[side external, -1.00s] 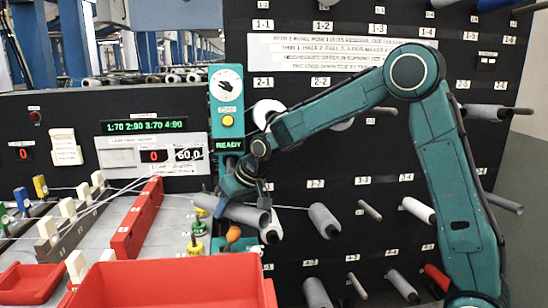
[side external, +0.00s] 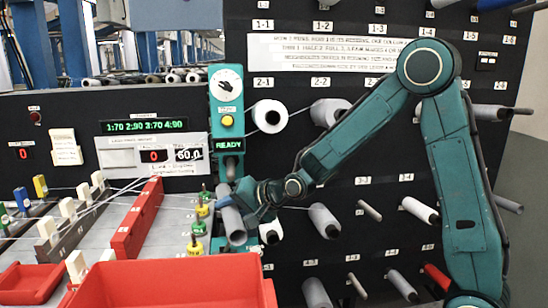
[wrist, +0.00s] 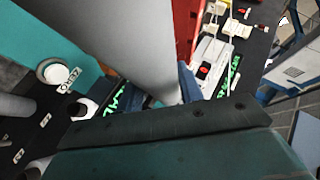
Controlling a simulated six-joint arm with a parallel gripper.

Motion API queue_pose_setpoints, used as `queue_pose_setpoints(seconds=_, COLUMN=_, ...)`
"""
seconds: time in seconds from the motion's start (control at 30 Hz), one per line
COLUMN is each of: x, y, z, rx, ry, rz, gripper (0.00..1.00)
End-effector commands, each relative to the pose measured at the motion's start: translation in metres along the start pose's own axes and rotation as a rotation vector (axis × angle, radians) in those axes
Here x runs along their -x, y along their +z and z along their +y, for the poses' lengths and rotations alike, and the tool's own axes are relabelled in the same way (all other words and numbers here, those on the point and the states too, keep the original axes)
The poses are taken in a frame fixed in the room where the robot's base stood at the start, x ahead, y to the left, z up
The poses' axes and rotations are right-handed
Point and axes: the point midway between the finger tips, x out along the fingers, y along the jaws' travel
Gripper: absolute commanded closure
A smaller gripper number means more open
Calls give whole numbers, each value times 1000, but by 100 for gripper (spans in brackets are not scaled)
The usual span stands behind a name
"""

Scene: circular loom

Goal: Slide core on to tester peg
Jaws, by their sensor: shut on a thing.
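My gripper (side external: 240,198) is shut on a grey tube-shaped core (side external: 233,226) in front of the teal tester (side external: 226,95). In the side view the core stands steeply, its lower end tipped slightly right. Its upper end is just below a short grey peg-like piece (side external: 231,168) under the READY display; I cannot tell if they touch. In the wrist view the core (wrist: 110,40) runs large across the upper middle, with my gripper's fingers (wrist: 150,97) around its narrow-looking end. The tester's teal face (wrist: 45,25) and ZERO button (wrist: 55,71) show at left; the peg cannot be made out there.
The black panel (side external: 290,180) at right carries rows of pegs, many with grey or white cores. A large red bin (side external: 170,283) stands in front at the bottom. A red rail (side external: 133,218) and small colored spools (side external: 199,228) lie left of the core.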

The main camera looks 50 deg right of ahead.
Motion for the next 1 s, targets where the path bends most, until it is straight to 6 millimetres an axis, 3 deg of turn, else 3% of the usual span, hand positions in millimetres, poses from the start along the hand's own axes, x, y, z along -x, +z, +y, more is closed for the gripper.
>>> queue_pose_setpoints(seconds=0.4, x=5, y=5, z=1, rx=-136, ry=-71, rz=129, gripper=90)
queue_pose_setpoints(seconds=1.0, x=3, y=-1, z=1, rx=-149, ry=-77, rz=146, gripper=90)
